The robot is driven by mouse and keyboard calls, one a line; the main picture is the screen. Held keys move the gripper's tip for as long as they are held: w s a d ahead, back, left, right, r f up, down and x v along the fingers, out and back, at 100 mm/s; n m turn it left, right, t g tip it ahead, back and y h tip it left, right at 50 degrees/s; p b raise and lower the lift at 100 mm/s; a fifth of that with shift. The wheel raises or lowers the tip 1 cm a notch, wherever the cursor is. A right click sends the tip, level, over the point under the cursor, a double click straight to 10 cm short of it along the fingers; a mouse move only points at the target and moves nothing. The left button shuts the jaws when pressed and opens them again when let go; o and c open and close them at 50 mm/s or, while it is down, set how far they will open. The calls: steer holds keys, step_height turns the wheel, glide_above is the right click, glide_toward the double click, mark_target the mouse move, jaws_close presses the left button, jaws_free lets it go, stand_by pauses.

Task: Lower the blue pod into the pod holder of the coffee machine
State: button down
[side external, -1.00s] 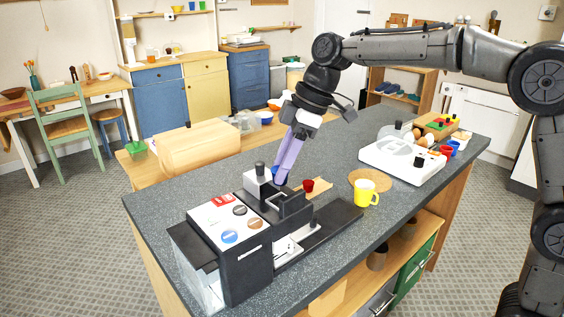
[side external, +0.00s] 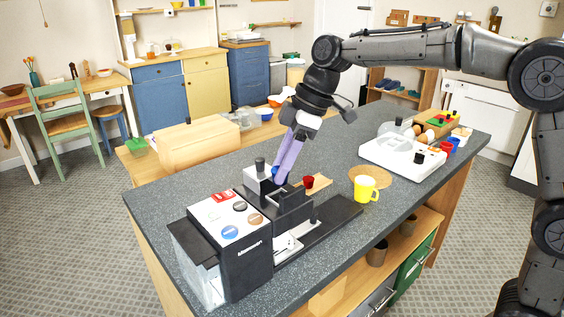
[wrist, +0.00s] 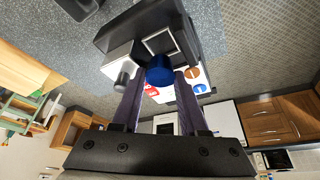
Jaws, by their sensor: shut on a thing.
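The blue pod (wrist: 160,70) is held between the two lavender fingers of my gripper (wrist: 159,84). A little of the pod also shows beside the fingertips in the side view (side external: 275,171). My gripper (side external: 281,182) is shut on the pod, at the back part of the coffee machine (side external: 242,250). In the wrist view the machine's black head has a square, pale-rimmed pod holder (wrist: 160,43), just beyond the pod. The pod overlaps the holder's near edge in that view. I cannot tell whether they touch. In the side view the fingers and machine hide most of the pod.
A red pod (side external: 309,182) stands by a wooden board (side external: 322,183) close to the machine. A yellow mug (side external: 365,189) stands further right, near a round cork mat (side external: 371,177). A grey knob (side external: 260,164) rises close beside the fingers. The counter's left part is clear.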

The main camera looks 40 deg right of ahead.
mark_target(283, 210)
steer(key=shift+f, duration=2)
stand_by(1.2)
steer(key=shift+c, duration=2.2)
jaws_free()
steer(key=shift+o, duration=0.4)
steer(key=shift+s, duration=0.1)
